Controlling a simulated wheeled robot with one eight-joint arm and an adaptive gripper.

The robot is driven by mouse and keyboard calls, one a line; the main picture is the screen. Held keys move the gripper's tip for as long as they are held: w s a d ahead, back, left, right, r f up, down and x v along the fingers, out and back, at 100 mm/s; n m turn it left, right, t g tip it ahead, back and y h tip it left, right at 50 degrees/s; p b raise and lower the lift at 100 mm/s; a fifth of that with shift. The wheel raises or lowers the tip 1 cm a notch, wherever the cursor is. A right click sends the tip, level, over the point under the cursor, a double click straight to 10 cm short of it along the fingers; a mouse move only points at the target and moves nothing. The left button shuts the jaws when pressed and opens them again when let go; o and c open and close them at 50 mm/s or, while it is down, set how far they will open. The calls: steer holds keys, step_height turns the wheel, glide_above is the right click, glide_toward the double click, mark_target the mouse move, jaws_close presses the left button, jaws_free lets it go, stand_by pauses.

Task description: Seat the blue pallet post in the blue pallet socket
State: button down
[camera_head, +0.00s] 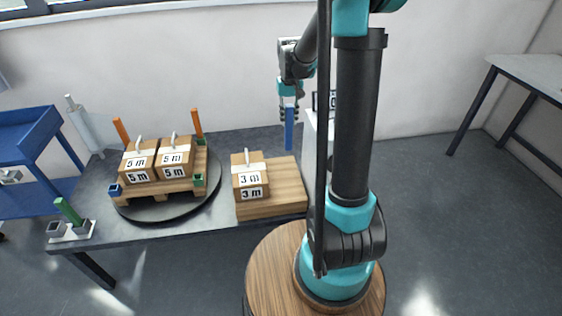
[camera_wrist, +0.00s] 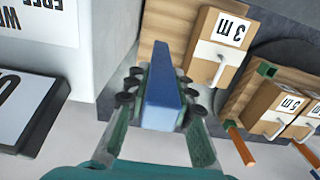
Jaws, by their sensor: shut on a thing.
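The blue pallet post (camera_head: 289,132) hangs upright in my gripper (camera_head: 288,100), above the back right end of the table. In the wrist view the post (camera_wrist: 163,92) sits between the two fingers of my gripper (camera_wrist: 160,98), which are shut on it. The small pallet (camera_head: 165,190) stands on a dark round turntable (camera_head: 212,203) at the left. The blue pallet socket (camera_head: 115,190) is at its front left corner, apart from the post, and looks empty. A green socket (camera_head: 198,180) is at the front right corner. Orange posts (camera_head: 121,132) stand at the back corners.
Cartons marked 5 m (camera_head: 174,160) sit on the pallet. A 3 m carton (camera_head: 249,178) stands on a wooden block (camera_head: 285,185) between pallet and post. A green post (camera_head: 68,211) stands in a holder at the front left. A white box (camera_head: 311,140) is beside my gripper.

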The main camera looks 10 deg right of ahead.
step_height(320, 180, down, 16)
steer(key=shift+f, duration=0.2)
stand_by(0.4)
steer(key=shift+f, duration=0.1)
steer(key=c, duration=1.3)
jaws_free()
